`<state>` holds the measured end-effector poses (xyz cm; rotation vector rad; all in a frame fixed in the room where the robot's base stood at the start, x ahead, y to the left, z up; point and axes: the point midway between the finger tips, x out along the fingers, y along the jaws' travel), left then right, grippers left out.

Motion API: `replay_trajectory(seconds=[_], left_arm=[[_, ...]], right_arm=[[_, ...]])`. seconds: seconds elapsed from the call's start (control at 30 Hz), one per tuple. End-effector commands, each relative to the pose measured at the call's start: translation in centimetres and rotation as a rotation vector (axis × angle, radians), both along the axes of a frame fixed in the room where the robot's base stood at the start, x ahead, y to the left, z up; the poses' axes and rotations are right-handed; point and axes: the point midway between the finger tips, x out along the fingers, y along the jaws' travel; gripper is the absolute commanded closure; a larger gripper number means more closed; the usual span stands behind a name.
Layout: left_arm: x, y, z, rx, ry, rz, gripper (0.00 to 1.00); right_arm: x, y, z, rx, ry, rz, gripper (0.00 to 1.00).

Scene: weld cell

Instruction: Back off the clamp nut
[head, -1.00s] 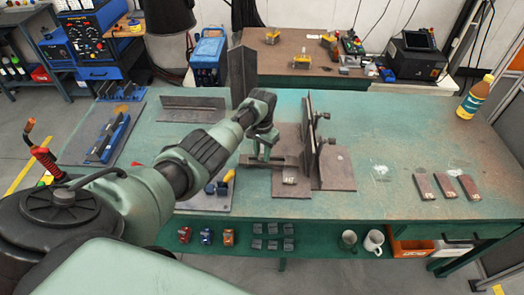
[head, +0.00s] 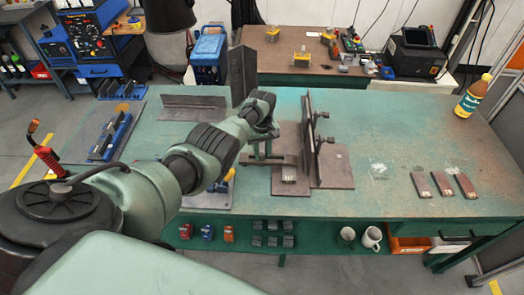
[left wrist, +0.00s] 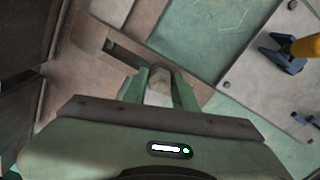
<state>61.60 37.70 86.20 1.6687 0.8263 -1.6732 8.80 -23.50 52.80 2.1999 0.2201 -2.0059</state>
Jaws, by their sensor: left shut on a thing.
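The slotted clamp bar (head: 284,160) lies flat beside the upright plates of the workpiece on the bench. It also shows in the left wrist view (left wrist: 112,47), with its slot running toward my fingers. My left gripper (head: 262,152) reaches down onto the bar from above. In the left wrist view its two green fingers (left wrist: 161,86) are shut on the clamp nut (left wrist: 158,84), a small grey-tan faceted piece. The fingers cover the nut's sides, and its thread is hidden. The nut is too small to make out in the head view. My right gripper is in neither view.
The upright steel plate (head: 308,118) stands close right of the clamp. A plate with a yellow-handled tool (left wrist: 304,46) lies on the other side. Several small dark plates (head: 444,184) and a bottle (head: 473,96) are at the right. The bench between is mostly clear.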

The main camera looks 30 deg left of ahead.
Motion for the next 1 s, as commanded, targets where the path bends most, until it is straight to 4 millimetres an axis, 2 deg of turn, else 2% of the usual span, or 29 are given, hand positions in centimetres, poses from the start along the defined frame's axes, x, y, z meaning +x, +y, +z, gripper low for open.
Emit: replay_trajectory(seconds=[0.03, 1.0], left_arm=[[0.38, 0.12, 0.43, 0.002, -0.01, 0.043, 1.0], [0.44, 0.27, 0.46, 0.002, -0.012, 0.964, 1.0]], right_arm=[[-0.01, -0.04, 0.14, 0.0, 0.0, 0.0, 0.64], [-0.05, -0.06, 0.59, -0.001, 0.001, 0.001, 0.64]])
